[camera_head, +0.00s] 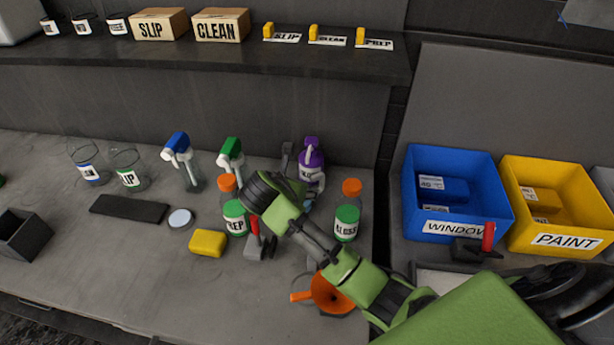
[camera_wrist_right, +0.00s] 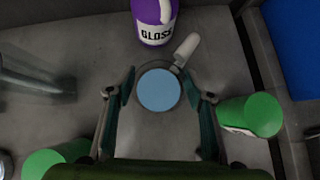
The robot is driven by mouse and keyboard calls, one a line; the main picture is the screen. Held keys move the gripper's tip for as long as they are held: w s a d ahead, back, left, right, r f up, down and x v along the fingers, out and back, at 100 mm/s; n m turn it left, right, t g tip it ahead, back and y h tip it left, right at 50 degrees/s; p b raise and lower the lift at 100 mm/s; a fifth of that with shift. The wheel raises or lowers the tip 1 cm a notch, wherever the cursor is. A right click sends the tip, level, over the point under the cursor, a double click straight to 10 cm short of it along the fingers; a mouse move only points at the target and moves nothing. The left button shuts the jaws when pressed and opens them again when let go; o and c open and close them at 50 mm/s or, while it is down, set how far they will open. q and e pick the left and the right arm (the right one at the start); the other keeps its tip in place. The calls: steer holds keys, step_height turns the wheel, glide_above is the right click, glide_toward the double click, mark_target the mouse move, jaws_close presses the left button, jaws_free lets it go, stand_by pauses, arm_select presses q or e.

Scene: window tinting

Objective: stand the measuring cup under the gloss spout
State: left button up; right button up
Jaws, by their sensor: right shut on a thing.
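The purple gloss bottle (camera_head: 311,161) stands near the back wall of the bench, labelled GLOSS in the right wrist view (camera_wrist_right: 155,25). The cup is seen from above as a clear round rim with light blue inside. In the head view my right arm hides most of the cup. My left gripper is out of view.
An orange funnel (camera_head: 330,296), a yellow sponge (camera_head: 207,243) and a red-handled tool (camera_head: 256,238) lie nearer. Blue (camera_head: 455,195) and yellow (camera_head: 560,215) bins stand right.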

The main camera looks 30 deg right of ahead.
mark_target(307, 176)
steer(key=shift+w+d, duration=0.65)
steer(key=shift+d, duration=0.05)
steer(key=w+d, duration=0.1)
steer(key=d+p, duration=0.1)
steer(key=w+d, duration=0.1)
steer(key=shift+w+f, duration=0.25)
steer(key=shift+w, duration=0.05)
steer(key=shift+f, duration=0.4)
steer(key=shift+p, duration=0.3)
steer(key=o, duration=1.2)
steer(key=shift+f, duration=0.15)
steer(key=shift+o, duration=0.2)
